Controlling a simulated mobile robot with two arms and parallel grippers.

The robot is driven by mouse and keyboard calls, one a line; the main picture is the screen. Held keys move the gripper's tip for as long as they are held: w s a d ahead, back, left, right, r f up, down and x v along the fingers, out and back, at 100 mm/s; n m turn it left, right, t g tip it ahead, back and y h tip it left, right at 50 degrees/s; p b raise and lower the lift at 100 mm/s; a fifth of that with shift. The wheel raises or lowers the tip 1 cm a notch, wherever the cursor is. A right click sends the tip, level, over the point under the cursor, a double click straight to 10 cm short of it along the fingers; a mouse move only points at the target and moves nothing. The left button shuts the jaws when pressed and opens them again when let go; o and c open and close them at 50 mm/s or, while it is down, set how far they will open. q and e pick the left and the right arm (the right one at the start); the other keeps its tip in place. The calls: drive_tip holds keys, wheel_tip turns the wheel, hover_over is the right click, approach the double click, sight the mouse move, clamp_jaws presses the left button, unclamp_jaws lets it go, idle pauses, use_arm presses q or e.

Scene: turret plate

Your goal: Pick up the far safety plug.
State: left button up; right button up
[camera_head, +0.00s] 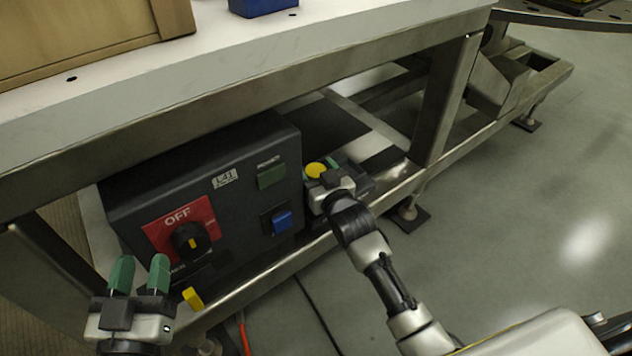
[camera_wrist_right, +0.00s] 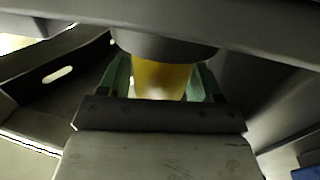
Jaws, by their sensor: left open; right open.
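A yellow round-topped safety plug (camera_head: 315,170) is at the right end of the dark control box, on the lower shelf. My right gripper (camera_head: 322,172) is right at it, open. In the right wrist view the yellow plug body (camera_wrist_right: 160,76) lies between the two green fingers, with a dark rounded part across its top edge; contact cannot be told. A second yellow piece (camera_head: 193,298) shows low at the front left of the box. My left gripper (camera_head: 139,274) is open and empty, just left of that piece and in front of the box.
The control box (camera_head: 244,160) carries a red OFF switch plate (camera_head: 181,228) and a blue button (camera_head: 282,221). The table top (camera_head: 330,45) and its steel frame hang above. A table leg (camera_head: 446,100) stands right of my right gripper. Open floor lies further right.

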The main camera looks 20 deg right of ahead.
drive_tip(key=c, duration=0.7)
drive_tip(key=shift+c, duration=0.2)
